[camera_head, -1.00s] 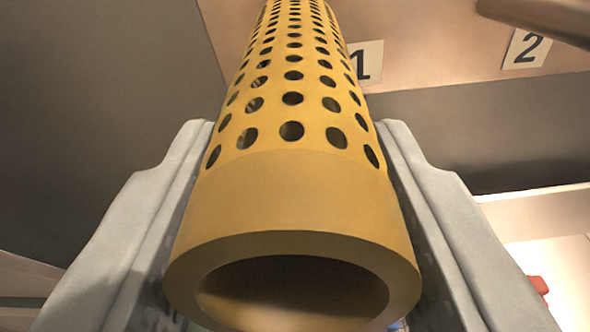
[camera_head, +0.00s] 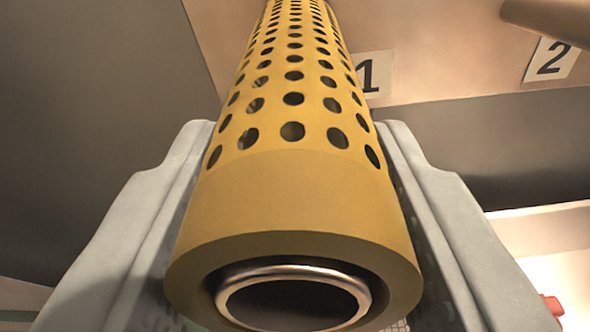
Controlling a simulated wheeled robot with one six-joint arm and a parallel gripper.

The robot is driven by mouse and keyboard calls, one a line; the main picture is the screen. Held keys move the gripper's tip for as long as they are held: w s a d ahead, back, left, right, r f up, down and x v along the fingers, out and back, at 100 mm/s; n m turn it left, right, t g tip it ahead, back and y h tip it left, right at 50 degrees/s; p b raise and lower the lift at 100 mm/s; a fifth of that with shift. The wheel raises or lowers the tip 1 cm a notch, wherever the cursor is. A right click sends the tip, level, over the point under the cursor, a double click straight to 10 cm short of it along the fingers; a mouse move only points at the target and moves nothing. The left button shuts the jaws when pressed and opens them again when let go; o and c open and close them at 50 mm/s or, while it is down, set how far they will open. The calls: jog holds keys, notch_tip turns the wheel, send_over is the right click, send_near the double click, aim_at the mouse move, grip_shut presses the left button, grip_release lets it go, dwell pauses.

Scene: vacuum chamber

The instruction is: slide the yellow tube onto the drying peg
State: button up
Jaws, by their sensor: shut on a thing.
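The yellow tube (camera_head: 295,195) is perforated with rows of round holes, with a plain band at its near end. It runs away from me toward the wall. My gripper (camera_head: 297,132) is shut on it, one grey jaw along each side. Inside the tube's near opening is a shiny metal ring (camera_head: 293,271) with a dark hollow middle. It looks like the end of the drying peg inside the tube, a little off the bore's centre. The rest of that peg and the tube's far end are hidden.
The pale wall carries a label "1" (camera_head: 372,74), partly covered by the tube, and a label "2" (camera_head: 552,59). A brown bar (camera_head: 553,20) juts in at the top right. A small red thing (camera_head: 553,306) shows at the lower right.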

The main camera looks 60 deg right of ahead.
jog(key=shift+w+d, duration=0.15)
jog(key=shift+d, duration=0.3)
dwell(0.3)
jog(key=o, duration=1.3)
jog(key=v, duration=1.7)
jog(key=shift+a, duration=0.2)
jog(key=shift+f, duration=0.15)
jog(key=s+a+f+n+t+y, duration=0.4)
jog(key=s+a+f, duration=0.3)
jog(key=s+a, duration=0.4)
jog(key=s+a+f+n+t+y, duration=0.4)
jog(key=s+a+f+n+y, duration=0.2)
jog(key=s+a, duration=0.5)
jog(key=s+a+f+n+t+y, duration=0.3)
jog(key=s+a+f+n+y, duration=0.2)
jog(key=s+a+f, duration=0.3)
jog(key=s+a, duration=0.3)
jog(key=a, duration=0.3)
jog(key=shift+s+a+f+n+t+y, duration=0.2)
jog(key=shift+f+n+t+y, duration=0.1)
jog(key=shift+n+t, duration=0.1)
